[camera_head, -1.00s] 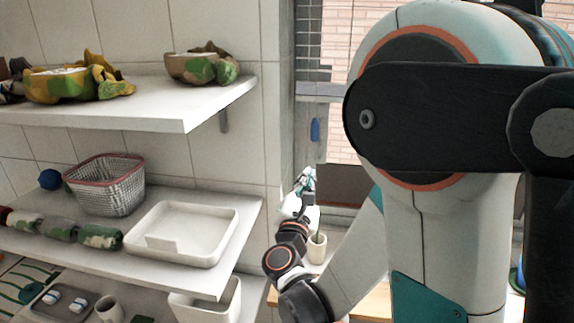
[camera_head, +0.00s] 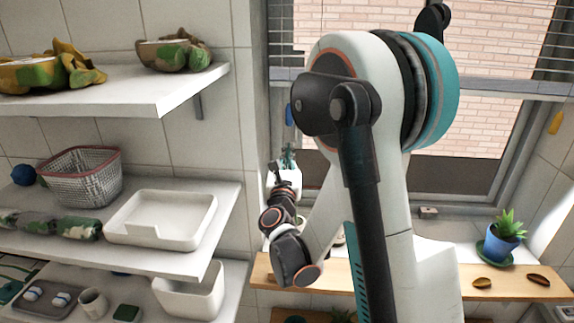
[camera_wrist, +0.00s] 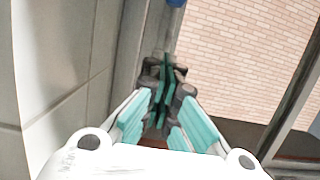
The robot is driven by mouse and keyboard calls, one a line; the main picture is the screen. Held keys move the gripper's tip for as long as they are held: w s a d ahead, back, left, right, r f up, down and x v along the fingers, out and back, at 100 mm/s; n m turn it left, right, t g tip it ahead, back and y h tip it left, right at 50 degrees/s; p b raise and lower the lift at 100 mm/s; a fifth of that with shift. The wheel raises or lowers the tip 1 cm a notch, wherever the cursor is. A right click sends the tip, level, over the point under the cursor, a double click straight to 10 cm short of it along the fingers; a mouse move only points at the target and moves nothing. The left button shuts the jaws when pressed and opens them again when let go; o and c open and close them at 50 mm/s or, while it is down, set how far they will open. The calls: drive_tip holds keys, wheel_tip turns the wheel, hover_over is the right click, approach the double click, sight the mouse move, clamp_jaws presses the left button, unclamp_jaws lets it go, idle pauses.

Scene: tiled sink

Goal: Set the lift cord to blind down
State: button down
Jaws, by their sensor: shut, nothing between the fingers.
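A small blue pull piece (camera_head: 289,113), apparently the cord's end, hangs by the left side of the window frame. In the wrist view, a blue piece (camera_wrist: 175,3) shows at the top edge, cut off; no thin cord can be made out. The slatted blind (camera_head: 500,70) covers only the upper part of the window. My gripper (camera_head: 288,150) is just below the blue piece in the head view. In the wrist view, my gripper (camera_wrist: 167,75) is shut and empty, its fingers pointing towards the blue piece with a gap between.
The left wall has shelves with a wire basket (camera_head: 82,178) and a white tray (camera_head: 162,222). A wooden shelf (camera_head: 400,282) runs below. A yellow piece (camera_head: 555,122) hangs at the right wall. My arm hides the window's middle.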

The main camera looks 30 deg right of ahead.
sight(289, 114)
drive_tip(key=r, duration=0.2)
drive_tip(key=r+p, duration=0.1)
drive_tip(key=r, duration=0.1)
drive_tip(key=shift+w+d+r, duration=0.1)
drive_tip(key=shift+w+d, duration=0.1)
drive_tip(key=shift+w, duration=0.1)
wheel_tip(289, 114, up, 14)
drive_tip(key=p, duration=0.7)
drive_tip(key=shift+r, duration=0.25)
drive_tip(key=shift+w, duration=0.1)
